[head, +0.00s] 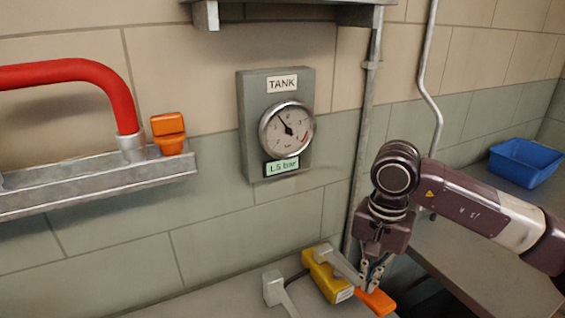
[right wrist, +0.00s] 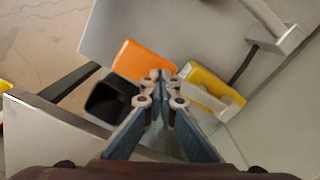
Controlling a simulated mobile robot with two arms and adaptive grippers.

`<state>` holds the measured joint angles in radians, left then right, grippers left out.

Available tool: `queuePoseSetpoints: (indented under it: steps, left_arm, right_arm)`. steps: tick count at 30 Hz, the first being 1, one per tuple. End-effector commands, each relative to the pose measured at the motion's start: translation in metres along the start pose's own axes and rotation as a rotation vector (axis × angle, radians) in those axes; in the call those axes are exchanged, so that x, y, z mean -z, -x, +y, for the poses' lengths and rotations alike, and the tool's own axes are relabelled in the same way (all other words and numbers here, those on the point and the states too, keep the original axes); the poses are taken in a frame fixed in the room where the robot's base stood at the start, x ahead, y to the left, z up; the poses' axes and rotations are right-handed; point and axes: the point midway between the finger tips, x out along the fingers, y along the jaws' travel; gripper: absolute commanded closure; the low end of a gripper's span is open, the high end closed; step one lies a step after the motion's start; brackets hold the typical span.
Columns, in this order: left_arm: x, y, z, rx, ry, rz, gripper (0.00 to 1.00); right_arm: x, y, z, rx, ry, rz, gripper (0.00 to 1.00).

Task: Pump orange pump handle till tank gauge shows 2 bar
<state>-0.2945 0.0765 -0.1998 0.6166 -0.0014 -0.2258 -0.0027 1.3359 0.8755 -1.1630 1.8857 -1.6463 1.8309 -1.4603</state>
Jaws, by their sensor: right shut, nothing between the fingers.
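The tank gauge (head: 286,130) hangs on the wall under a TANK label. Its green display (head: 282,166) appears to read 1.5 bar, and the dial needle points up and left. The orange pump handle (head: 377,302) sits low beside the yellow pump body (head: 327,272), with a grey lever between them. The handle (right wrist: 142,58) and the pump body (right wrist: 212,84) also show in the right wrist view. My right gripper (head: 371,284) is shut and empty, its tips (right wrist: 160,76) at the handle's edge. I cannot tell whether they touch it. My left gripper is out of view.
A grey bracket (head: 279,290) stands left of the pump. A red pipe (head: 70,72) and an orange knob (head: 169,131) are on the left wall ledge. A vertical pipe (head: 365,130) runs behind my arm. A blue bin (head: 526,162) stands on the right bench.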

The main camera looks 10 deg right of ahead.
Motion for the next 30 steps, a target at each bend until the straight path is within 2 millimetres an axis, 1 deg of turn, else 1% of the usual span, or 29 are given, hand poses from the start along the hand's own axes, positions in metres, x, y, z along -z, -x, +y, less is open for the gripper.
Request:
queuePoseSetpoints:
  steps: [1, 3, 12, 15, 30]
  left_arm:
    - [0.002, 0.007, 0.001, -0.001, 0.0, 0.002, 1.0]
    - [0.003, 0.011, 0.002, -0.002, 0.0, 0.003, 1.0]
    - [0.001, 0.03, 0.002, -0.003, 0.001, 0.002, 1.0]
    - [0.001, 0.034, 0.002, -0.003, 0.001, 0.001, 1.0]
    - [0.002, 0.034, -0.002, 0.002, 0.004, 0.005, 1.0]
  right_arm:
    - [-0.001, 0.009, 0.0, -0.001, 0.001, -0.002, 1.0]
    - [-0.001, 0.017, 0.0, -0.001, 0.001, -0.001, 1.0]
    - [0.0, 0.049, 0.0, 0.0, 0.001, -0.001, 1.0]
    - [-0.001, 0.056, 0.0, 0.0, 0.001, -0.001, 1.0]
    - [0.0, 0.056, 0.0, 0.0, 0.0, 0.0, 1.0]
